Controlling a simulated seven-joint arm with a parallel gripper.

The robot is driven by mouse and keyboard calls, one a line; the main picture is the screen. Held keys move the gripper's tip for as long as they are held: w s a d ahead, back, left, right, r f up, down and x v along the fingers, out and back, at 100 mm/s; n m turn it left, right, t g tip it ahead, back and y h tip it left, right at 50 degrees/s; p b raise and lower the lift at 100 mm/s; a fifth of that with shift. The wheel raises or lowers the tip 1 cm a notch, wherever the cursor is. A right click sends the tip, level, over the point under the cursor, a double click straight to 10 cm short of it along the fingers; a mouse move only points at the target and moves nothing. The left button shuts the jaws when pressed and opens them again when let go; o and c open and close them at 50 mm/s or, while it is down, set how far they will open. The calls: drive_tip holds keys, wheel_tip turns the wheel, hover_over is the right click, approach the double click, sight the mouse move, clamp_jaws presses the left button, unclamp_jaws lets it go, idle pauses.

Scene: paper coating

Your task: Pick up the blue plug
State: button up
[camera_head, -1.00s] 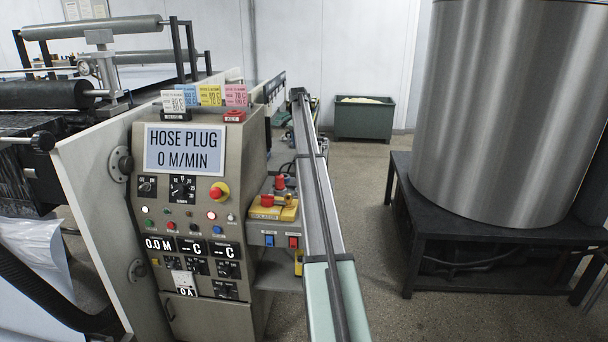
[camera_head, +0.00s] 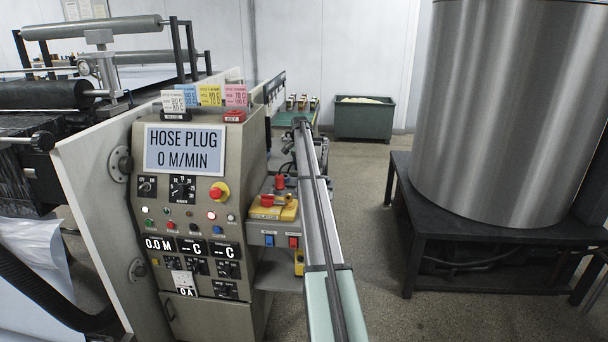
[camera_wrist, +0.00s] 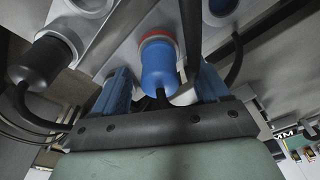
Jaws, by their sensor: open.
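The blue plug (camera_wrist: 158,70) has a red ring at its upper end and a dark cable below. It is seated at a light metal panel (camera_wrist: 122,40) in the wrist view. My gripper (camera_wrist: 163,80) is open, with one blue finger to the left of the plug and one to its right. Gaps show beside the plug; I cannot tell how deep the fingers reach around it. In the head view my gripper (camera_head: 300,122) is small at the far end of my arm, and I cannot make out the blue plug there.
A black plug (camera_wrist: 38,62) with a cable is left of the blue one. The control panel (camera_head: 190,205) stands left of my arm, a metal drum (camera_head: 515,110) right. A green bin (camera_head: 364,119) is behind; floor between is clear.

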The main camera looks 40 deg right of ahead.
drive_tip(key=shift+d+f, duration=0.1)
drive_tip(key=shift+f, duration=0.7)
drive_tip(key=shift+c, duration=0.4)
drive_tip(key=c, duration=1.1)
